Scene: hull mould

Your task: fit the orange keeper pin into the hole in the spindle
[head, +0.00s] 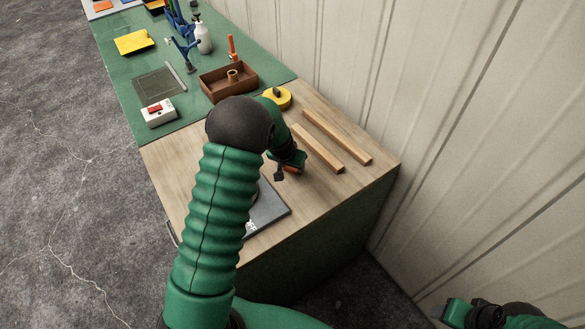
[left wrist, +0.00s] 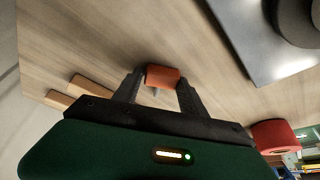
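My left gripper (head: 289,167) is over the wooden bench top, left of two wooden strips. In the left wrist view its two fingers (left wrist: 160,80) close on both sides of an orange block-like piece, which I take to be the keeper pin (left wrist: 163,75). A small grey tip shows just below it. In the head view only a bit of orange shows at the gripper. A dark plate (head: 268,208) is partly hidden behind my left arm. In the left wrist view a dark round part (left wrist: 303,18), perhaps the spindle, stands on that plate; no hole shows. My right gripper (head: 480,314) is at the lower right, its fingers unclear.
Two wooden strips (head: 337,137) lie near the wall. A yellow round thing (head: 277,98), a brown tray (head: 243,81) and a white box with a red switch (head: 158,112) are farther back. A red cylinder (left wrist: 274,136) shows in the left wrist view. A ribbed wall borders the bench.

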